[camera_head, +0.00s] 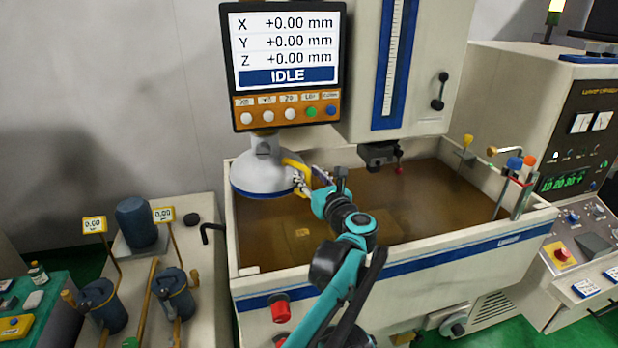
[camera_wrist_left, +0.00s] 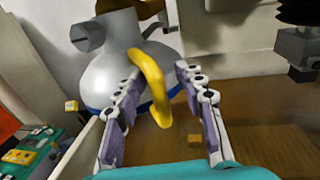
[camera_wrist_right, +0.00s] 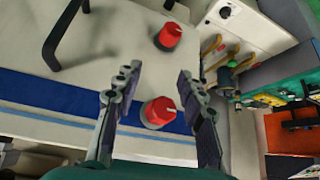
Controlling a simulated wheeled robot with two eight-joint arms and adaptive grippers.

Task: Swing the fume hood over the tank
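The fume hood (camera_head: 262,176) is a pale grey dome with a blue rim, over the back left corner of the tank. Its yellow handle (camera_head: 294,164) faces right. The tank (camera_head: 400,258) holds brown liquid. My left gripper (camera_head: 306,177) is at the handle. In the left wrist view, the hood (camera_wrist_left: 118,72) is ahead and the handle (camera_wrist_left: 152,88) stands between the open fingers, closer to the left one, with a gap to the right one. My right gripper (camera_wrist_right: 159,72) is open and empty above a red knob (camera_wrist_right: 158,112); the head view does not show it.
The display panel (camera_head: 286,70) hangs just above the hood. The machine head (camera_head: 380,152) hangs over the tank's back. Hoses and a valve (camera_head: 515,165) stand at the tank's right. Blue canisters (camera_head: 138,222) stand left of the tank.

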